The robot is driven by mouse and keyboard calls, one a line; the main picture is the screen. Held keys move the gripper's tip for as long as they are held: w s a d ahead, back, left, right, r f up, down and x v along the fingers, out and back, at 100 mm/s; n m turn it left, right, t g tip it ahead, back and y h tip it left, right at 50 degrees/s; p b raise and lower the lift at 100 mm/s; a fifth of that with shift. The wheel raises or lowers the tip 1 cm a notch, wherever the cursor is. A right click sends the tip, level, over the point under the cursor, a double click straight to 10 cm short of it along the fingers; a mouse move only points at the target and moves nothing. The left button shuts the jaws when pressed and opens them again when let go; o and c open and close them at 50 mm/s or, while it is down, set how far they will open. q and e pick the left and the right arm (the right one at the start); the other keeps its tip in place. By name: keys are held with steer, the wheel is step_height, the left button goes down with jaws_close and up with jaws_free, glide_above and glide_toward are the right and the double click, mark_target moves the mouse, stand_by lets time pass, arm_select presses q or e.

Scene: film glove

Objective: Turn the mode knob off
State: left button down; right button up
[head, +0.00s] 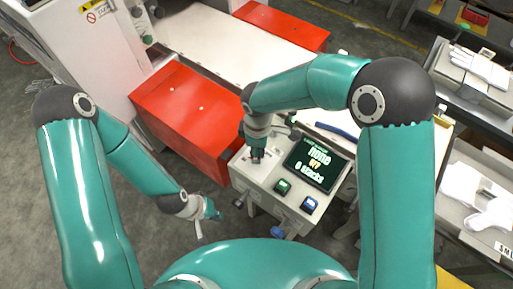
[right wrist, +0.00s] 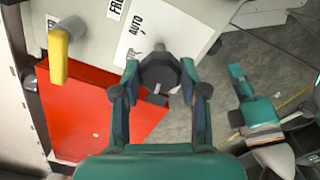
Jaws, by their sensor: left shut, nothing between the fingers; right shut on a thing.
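The mode knob (right wrist: 160,72) is dark and faceted, on a pale panel beside an "AUTO" label in the right wrist view. A light mark shows on its lower part. My right gripper (head: 257,155) points down at the left part of the control box (head: 262,178). Its fingers close on both sides of the knob, hiding it in the head view.
Green (head: 283,187) and blue (head: 309,205) buttons sit on the box below the screen. A red cabinet (head: 190,115) stands close behind and left. A yellow handle (right wrist: 58,55) shows in the right wrist view. Gloves (head: 480,195) lie on the right. Floor at the left is clear.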

steer(key=o, duration=1)
steer(key=shift+w+r, duration=0.15)
steer(key=shift+w, duration=0.1)
steer(key=shift+o, duration=0.7)
steer(key=shift+s, duration=0.1)
step_height(320, 180, up, 12)
